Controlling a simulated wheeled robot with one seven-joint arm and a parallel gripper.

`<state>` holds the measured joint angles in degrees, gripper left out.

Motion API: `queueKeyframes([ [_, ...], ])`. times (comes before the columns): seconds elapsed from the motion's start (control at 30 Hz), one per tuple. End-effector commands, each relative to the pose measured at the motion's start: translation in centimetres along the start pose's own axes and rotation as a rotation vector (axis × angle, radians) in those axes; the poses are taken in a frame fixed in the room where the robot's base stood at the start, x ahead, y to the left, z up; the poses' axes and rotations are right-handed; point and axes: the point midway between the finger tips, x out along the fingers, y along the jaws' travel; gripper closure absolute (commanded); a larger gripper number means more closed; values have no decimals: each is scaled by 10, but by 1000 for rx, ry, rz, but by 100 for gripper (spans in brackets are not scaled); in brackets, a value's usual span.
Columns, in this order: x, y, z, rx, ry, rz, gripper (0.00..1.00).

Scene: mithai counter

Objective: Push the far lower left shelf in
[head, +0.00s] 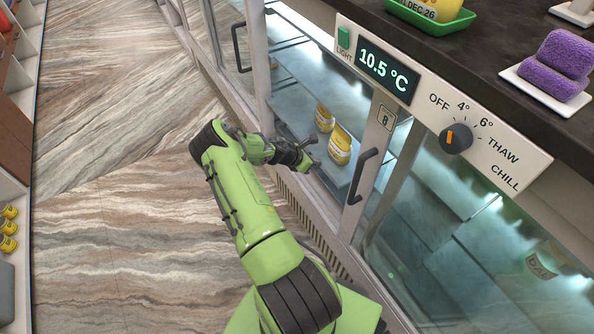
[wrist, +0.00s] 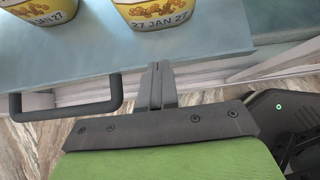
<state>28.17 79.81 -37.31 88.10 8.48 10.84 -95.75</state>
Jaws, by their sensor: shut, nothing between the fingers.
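A pale blue-grey shelf (wrist: 85,62) fills the upper part of the wrist view, its front edge running across the picture. It also shows behind the open front of the cabinet in the head view (head: 294,98). Two yellow tubs stand on it, the left tub (wrist: 42,10) and the right tub (wrist: 155,12), the right one marked "27 JAN 27". My gripper (wrist: 157,69) is shut and empty, its fingertips at the shelf's front edge. I cannot tell whether they touch it. In the head view, my gripper (head: 312,156) is low at the cabinet front beside the tubs.
A black door handle (wrist: 65,106) is left of my fingers in the wrist view. In the head view, another black handle (head: 362,176) is right of my gripper. A control panel (head: 440,95) reads 10.5 °C. The wood-patterned floor (head: 110,200) is clear at left.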

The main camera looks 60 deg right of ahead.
Motion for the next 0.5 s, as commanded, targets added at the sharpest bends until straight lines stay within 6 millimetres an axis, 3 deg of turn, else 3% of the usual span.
queueKeyframes([
  [0.2,28,-1,25,1,1,-3,100],
  [0.5,43,0,40,-1,3,-1,100],
])
